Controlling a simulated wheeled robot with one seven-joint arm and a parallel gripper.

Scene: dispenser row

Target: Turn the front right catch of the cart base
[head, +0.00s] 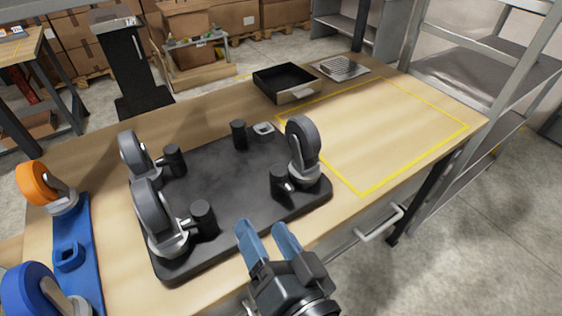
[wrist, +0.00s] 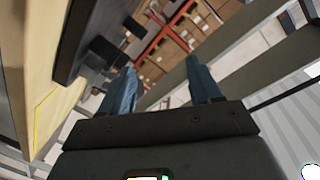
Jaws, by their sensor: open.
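The cart base is a black plate (head: 230,182) lying on the workbench, with grey-wheeled casters at three corners and an empty square socket (head: 263,129) at its back right. The front right catch (head: 281,181) is a black upright knob beside the right caster (head: 303,150). Similar knobs stand by the other corners. My gripper (head: 264,238) has two blue fingers, apart and empty, just off the plate's near edge and nearer to me than the catch. In the wrist view the open fingers (wrist: 160,88) show, with a dark knob-like part (wrist: 106,52) beyond the left one, probably the catch.
A blue plate (head: 86,275) with orange and blue casters lies at the left. A black open tray (head: 288,84) and a grey ribbed item (head: 340,68) are at the back. The yellow-outlined bench area (head: 375,130) is clear.

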